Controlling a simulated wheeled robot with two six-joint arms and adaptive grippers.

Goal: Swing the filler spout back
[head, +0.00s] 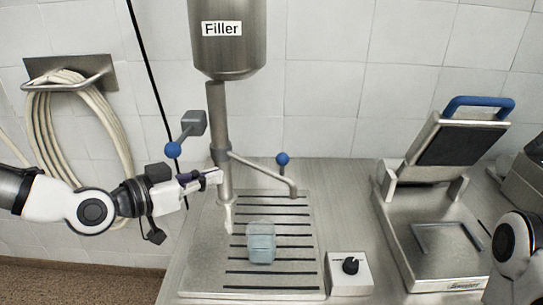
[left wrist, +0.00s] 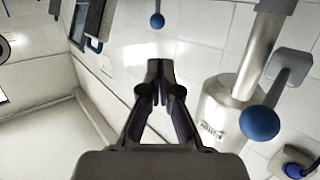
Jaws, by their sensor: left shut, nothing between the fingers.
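The steel filler (head: 228,45) hangs at the top centre of the head view, with a pipe (head: 218,115) running down from it. Its thin spout (head: 262,170) points right and ends over the slotted tray (head: 205,270), with a blue knob (head: 282,158) near its end. My left gripper (head: 219,176) is shut and empty, close to the pipe; I cannot tell whether it touches. In the left wrist view its fingertips (left wrist: 160,72) are together. My right gripper is out of view.
A translucent blue container (head: 261,245) stands on the tray. A grey box (head: 194,123) with a blue-knobbed lever (head: 173,150) is left of the pipe. A dial box (head: 350,272) and an open-lidded machine (head: 440,225) stand to the right. A coiled hose (head: 75,110) hangs left.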

